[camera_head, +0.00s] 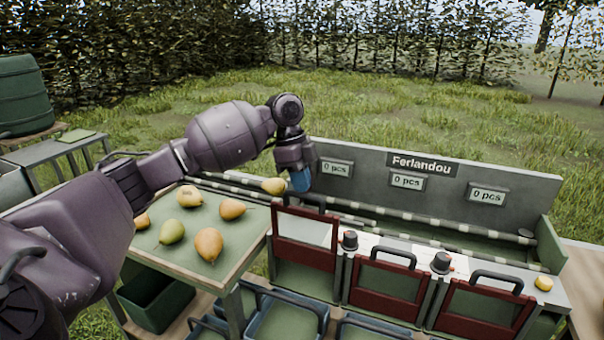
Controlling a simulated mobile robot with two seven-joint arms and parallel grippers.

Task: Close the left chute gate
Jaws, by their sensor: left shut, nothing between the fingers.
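The left chute gate (306,259) is a dark red frame with a black handle (292,199) on top. It stands higher than the middle gate (386,291) and the right gate (477,311), so it looks raised. My left gripper (300,183) reaches in from the left and points down, its blue fingertips shut and empty. In the picture it is just above the left gate's handle. I cannot tell whether it touches the handle. My right gripper is not in view.
Several pears (209,244) lie on the green-topped table (180,262) at left. Another pear (274,186) shows beside my left gripper. A grey back panel (440,183) with counters stands behind the chutes. Crates (287,318) sit below. A small yellow fruit (544,283) lies at far right.

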